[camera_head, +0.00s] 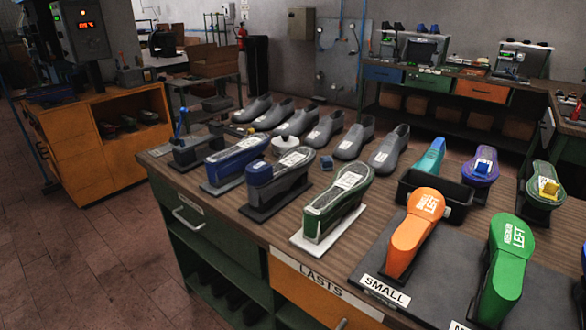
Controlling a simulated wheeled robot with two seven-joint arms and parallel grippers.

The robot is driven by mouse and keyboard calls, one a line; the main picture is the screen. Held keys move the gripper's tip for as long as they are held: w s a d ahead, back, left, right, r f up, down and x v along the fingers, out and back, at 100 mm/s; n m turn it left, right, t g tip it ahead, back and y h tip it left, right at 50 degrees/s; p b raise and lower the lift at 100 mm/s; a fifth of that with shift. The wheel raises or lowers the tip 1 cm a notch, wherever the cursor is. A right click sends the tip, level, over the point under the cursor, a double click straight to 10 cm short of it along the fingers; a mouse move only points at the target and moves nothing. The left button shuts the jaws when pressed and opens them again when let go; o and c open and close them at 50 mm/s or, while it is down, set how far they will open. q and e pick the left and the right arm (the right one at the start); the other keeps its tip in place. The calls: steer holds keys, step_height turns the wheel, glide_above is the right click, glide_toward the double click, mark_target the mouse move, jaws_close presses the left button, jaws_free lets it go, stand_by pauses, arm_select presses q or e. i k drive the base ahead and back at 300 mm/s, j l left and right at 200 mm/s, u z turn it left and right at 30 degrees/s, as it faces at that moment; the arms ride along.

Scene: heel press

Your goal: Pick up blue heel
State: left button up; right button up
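Several blue things are in view, and I cannot tell for sure which is the blue heel. A long blue-sided form (230,168) with a grey top and white label lies on a dark base at the left of the table. Neither of my grippers is in view.
An orange last (411,238) and a green last (508,262) stand on a dark mat at the front right. A green-sided form (330,215) stands mid-table. Grey shoes (354,141) line the back. A yellow block (549,188) sits on another last.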

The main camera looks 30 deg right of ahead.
mark_target(259, 172)
steer(key=z, duration=0.8)
steer(key=i+j+z, duration=0.15)
steer(key=j, duration=0.15)
